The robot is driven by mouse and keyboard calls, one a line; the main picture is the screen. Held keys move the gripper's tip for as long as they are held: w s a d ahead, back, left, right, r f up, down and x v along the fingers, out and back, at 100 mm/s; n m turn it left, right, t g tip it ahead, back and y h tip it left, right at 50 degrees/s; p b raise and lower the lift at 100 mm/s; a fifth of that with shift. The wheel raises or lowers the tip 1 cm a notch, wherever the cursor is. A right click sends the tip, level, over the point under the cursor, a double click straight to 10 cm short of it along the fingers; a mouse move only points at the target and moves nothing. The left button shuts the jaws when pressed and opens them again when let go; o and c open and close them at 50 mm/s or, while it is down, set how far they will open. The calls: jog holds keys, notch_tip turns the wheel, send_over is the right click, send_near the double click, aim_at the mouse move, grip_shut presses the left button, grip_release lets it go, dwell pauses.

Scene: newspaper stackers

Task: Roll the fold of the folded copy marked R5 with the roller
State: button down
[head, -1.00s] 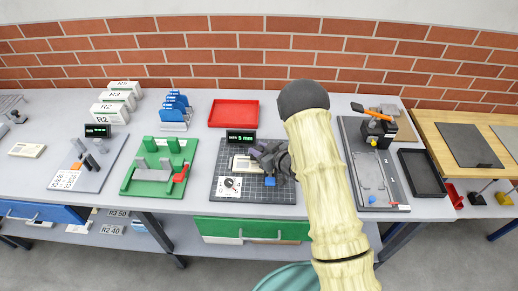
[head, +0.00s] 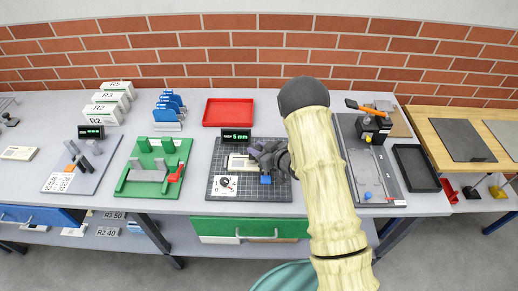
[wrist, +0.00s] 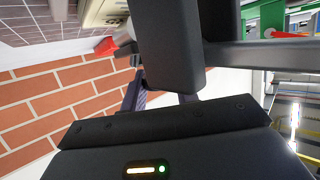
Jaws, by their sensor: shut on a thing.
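A cream folded copy (head: 240,162) lies on the dark gridded mat (head: 222,190) in the head view. Its mark is too small to read. A cream item, perhaps the same copy, shows at the top of the wrist view (wrist: 103,12). My gripper (head: 266,157) is low over the mat, right beside the copy's right end. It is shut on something. A dark block (wrist: 166,45) fills the space before the fingers in the wrist view, and I cannot tell whether it is the roller. My arm hides what lies behind it.
A green fixture (head: 140,187) is left, a red tray (head: 228,112) behind. A grey station (head: 367,180) and black tray (head: 416,168) are right.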

jog(key=shift+w+a, duration=0.1)
jog(key=shift+a, duration=0.55)
jog(key=shift+a, duration=0.15)
jog(key=shift+a+f+b, duration=0.1)
jog(key=shift+a+b, duration=0.3)
jog(key=shift+a, duration=0.3)
jog(key=shift+a, duration=0.2)
